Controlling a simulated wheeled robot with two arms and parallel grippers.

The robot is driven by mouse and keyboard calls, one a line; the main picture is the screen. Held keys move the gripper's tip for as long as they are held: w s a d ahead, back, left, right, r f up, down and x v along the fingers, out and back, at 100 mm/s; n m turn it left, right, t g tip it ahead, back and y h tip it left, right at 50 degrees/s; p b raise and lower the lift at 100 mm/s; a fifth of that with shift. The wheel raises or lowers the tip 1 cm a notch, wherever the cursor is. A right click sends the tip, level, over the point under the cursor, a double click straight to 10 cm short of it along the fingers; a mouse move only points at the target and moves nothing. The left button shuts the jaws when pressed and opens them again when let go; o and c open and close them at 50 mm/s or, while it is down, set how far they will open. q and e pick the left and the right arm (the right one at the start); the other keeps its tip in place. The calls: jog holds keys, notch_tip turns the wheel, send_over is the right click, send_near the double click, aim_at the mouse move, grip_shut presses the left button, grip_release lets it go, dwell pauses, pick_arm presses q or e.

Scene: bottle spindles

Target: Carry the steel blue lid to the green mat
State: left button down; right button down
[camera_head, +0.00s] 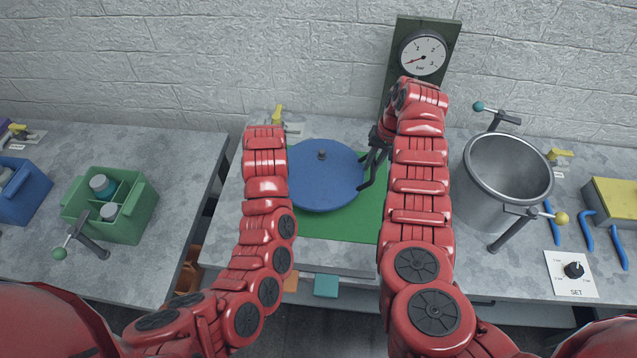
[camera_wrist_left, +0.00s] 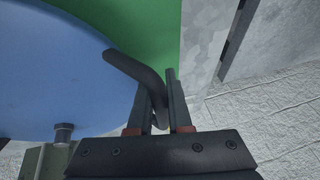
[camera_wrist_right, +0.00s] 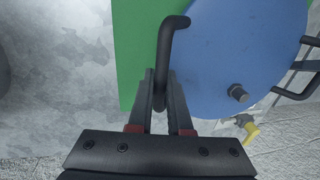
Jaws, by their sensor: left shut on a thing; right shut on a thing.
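The steel blue lid (camera_head: 322,185) is a flat round disc with a small dark knob (camera_head: 321,155) and a black bar handle on each side. It is over the green mat (camera_head: 340,226), covering its back left part; I cannot tell whether it touches the mat. My right gripper (camera_head: 372,158) is shut on the right handle (camera_head: 369,177), which also shows in the right wrist view (camera_wrist_right: 168,50). My left gripper (camera_wrist_left: 158,102) is shut on the left handle (camera_wrist_left: 135,70); in the head view my left forearm hides it.
A large steel pot (camera_head: 490,205) with clamp arms stands right of the mat. A pressure gauge (camera_head: 422,54) on a post rises behind. A green crate (camera_head: 130,215) with bottles is on the left table, across a gap. A dial panel (camera_head: 572,274) and blue hooks lie right.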

pick_arm(q)
jog(key=shift+s+d+r, duration=0.1)
jog(key=shift+s+r, duration=0.05)
jog(key=shift+r, duration=0.1)
pick_arm(e)
jog(key=shift+s+r, duration=0.2)
jog(key=shift+r, duration=0.05)
